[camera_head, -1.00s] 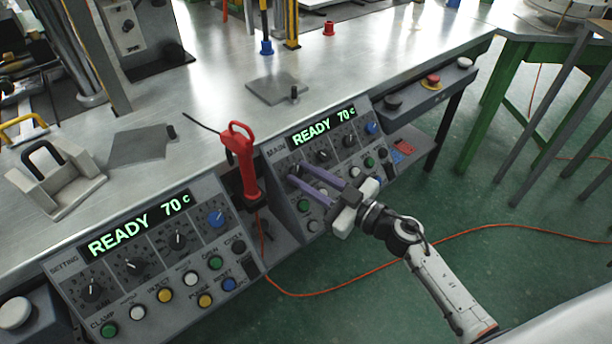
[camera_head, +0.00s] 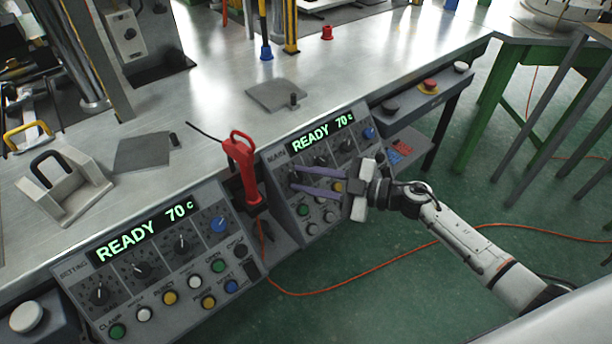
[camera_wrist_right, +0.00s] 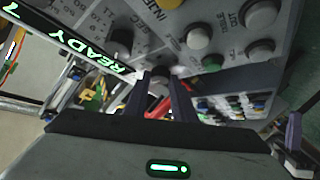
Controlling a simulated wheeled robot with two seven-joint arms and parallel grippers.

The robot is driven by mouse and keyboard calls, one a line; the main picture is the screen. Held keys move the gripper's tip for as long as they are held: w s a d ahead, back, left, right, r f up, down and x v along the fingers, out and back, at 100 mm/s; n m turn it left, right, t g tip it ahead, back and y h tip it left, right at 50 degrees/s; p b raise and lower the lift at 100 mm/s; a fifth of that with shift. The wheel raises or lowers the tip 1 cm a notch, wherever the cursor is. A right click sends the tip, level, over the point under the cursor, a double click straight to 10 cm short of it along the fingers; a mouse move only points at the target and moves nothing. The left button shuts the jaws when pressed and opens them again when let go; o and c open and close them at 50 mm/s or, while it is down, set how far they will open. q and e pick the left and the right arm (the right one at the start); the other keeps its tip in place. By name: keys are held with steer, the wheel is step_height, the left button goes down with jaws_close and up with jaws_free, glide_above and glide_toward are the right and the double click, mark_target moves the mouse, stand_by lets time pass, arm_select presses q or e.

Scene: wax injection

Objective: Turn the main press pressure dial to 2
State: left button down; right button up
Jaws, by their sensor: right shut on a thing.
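The main panel (camera_head: 275,164) stands at the table's front edge, with a lit display (camera_head: 322,132) reading READY 70 c and a row of dark dials below it. My right gripper (camera_head: 293,179) reaches in from the right, its two purple fingers around the leftmost dial, the pressure dial. In the right wrist view, the fingers are closed on that dark knob (camera_wrist_right: 159,82), one on each side. The dial's pointer and scale are mostly hidden, so its setting cannot be read. My left gripper is not in view.
The similar setting panel (camera_head: 75,272) is at the lower left. A red-handled tool (camera_head: 240,160) stands between the panels. Push buttons sit just below the main dials. A grey box with a red button (camera_head: 429,85) is at the right. An orange cable lies on the green floor.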

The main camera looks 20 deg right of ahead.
steer(key=n+g, duration=0.2)
steer(key=n, duration=0.1)
steer(key=n+g+p, duration=0.1)
steer(key=shift+w+d+r, duration=0.2)
steer(key=shift+w+r, duration=0.05)
steer(key=shift+r, duration=0.1)
steer(key=n+g, duration=0.2)
steer(key=n, duration=0.1)
steer(key=n+g+h+p, duration=0.1)
steer(key=shift+w+r+n, duration=0.2)
steer(key=shift+w+n, duration=0.05)
steer(key=shift+n, duration=0.15)
steer(key=shift+a+n+g+h+p, duration=0.15)
steer(key=shift+n+g+h+p, duration=0.5)
steer(key=shift+n+g, duration=0.6)
steer(key=shift+n+t, duration=0.25)
steer(key=shift+n, duration=0.2)
steer(key=o, duration=1.1)
steer(key=shift+c, duration=0.2)
steer(key=v, duration=1)
steer(key=shift+r+b, duration=0.3)
steer(key=shift+b, duration=0.05)
